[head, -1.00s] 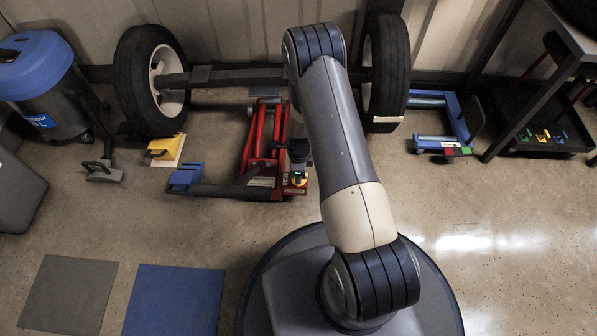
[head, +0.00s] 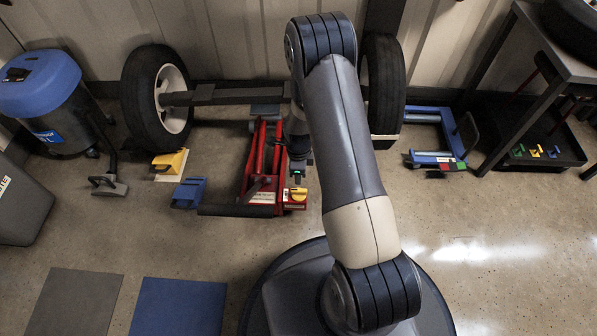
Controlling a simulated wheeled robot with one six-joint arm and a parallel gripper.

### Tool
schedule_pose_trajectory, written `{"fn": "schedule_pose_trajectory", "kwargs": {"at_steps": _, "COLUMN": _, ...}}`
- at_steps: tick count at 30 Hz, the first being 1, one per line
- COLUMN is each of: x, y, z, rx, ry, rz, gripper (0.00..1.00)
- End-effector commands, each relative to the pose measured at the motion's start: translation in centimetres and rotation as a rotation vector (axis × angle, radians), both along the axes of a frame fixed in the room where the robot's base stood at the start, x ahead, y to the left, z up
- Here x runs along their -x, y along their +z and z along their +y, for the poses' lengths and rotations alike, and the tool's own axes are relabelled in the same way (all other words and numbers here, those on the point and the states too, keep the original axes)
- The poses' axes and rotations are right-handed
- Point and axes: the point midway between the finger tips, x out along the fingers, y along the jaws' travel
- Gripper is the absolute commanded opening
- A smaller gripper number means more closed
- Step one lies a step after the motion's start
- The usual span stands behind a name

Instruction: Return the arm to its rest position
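My arm reaches up through the middle of the head view, bends at the top and points down behind its own link. My gripper (head: 297,178) is small and partly hidden there, just above and beyond the yellow knob (head: 294,195) on the red floor jack (head: 262,180). A small gap seems to show between them. I cannot make out its fingers or anything held.
The jack stands under an axle (head: 235,94) with two wheels (head: 158,100).

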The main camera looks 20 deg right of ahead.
Motion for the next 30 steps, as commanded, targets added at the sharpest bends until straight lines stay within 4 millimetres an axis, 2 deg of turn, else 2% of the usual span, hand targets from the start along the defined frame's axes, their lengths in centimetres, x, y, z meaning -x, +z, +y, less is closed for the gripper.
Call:
{"fn": "schedule_pose_trajectory", "kwargs": {"at_steps": 4, "x": 0.0, "y": -0.5, "z": 0.0, "rx": 0.000, "ry": 0.000, "rz": 0.001, "gripper": 0.36}}
{"fn": "schedule_pose_trajectory", "kwargs": {"at_steps": 8, "x": 0.0, "y": -2.0, "z": 0.0, "rx": 0.000, "ry": 0.000, "rz": 0.001, "gripper": 0.36}}
{"fn": "schedule_pose_trajectory", "kwargs": {"at_steps": 15, "x": 0.0, "y": -6.5, "z": -0.1, "rx": 0.000, "ry": 0.000, "rz": 0.001, "gripper": 0.36}}
{"fn": "schedule_pose_trajectory", "kwargs": {"at_steps": 21, "x": 0.0, "y": -9.6, "z": -0.1, "rx": 0.000, "ry": 0.000, "rz": 0.000, "gripper": 0.36}}
{"fn": "schedule_pose_trajectory", "kwargs": {"at_steps": 27, "x": 0.0, "y": -11.0, "z": -0.1, "rx": 0.000, "ry": 0.000, "rz": -0.001, "gripper": 0.36}}
{"fn": "schedule_pose_trajectory", "kwargs": {"at_steps": 30, "x": 0.0, "y": -10.8, "z": -0.1, "rx": 0.001, "ry": 0.009, "rz": -0.002, "gripper": 0.36}}
